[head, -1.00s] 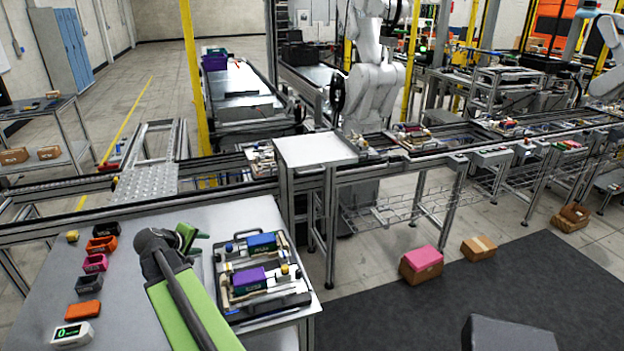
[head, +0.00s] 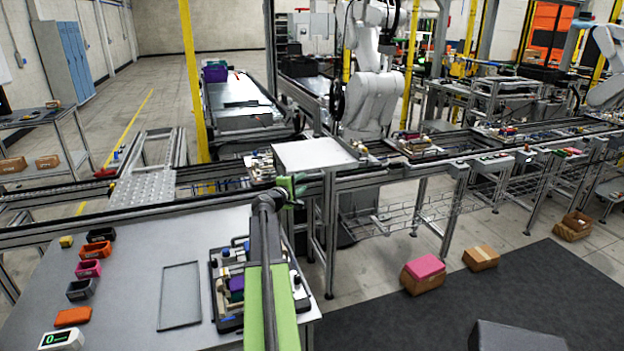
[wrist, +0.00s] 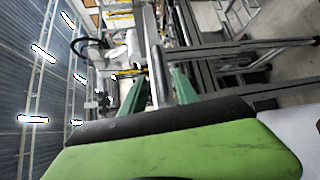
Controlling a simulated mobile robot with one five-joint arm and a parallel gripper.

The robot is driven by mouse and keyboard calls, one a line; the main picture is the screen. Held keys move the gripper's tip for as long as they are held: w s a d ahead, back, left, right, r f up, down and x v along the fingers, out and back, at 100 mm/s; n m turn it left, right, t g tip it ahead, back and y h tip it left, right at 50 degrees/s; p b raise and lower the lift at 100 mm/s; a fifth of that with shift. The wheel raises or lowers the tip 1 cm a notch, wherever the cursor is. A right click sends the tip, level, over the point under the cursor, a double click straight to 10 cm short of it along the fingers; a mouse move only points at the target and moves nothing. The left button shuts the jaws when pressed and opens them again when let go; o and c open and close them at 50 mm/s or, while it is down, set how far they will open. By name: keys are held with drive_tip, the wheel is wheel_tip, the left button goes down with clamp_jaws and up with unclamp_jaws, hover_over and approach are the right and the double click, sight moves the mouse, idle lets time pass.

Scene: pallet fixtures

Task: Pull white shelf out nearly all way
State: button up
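The white shelf (head: 316,153) is a flat pale panel on top of a metal frame stand, at the centre of the head view. My gripper (head: 292,187) is in front of the shelf's near left part, below its top surface. In the wrist view the two green fingers of my gripper (wrist: 158,90) stand apart, with a grey bar-like edge (wrist: 159,72) showing between them. I cannot tell whether that edge is the shelf or whether a finger touches it. My arm hides part of the stand's lower left.
A grey worktable (head: 130,265) holds several small coloured bins, a thin rectangular tray outline (head: 180,295) and a pallet fixture (head: 222,300) partly behind my arm. A conveyor (head: 440,155) runs right of the shelf. Boxes (head: 425,272) lie on the floor at right.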

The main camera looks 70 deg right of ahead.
sight(310, 177)
drive_tip(key=d, duration=0.3)
drive_tip(key=d+f, duration=0.1)
drive_tip(key=d, duration=0.2)
drive_tip(key=s+d+b, duration=0.1)
drive_tip(key=d, duration=0.2)
drive_tip(key=shift+f, duration=0.15)
drive_tip(key=shift+a, duration=0.1)
clamp_jaws()
idle(0.6)
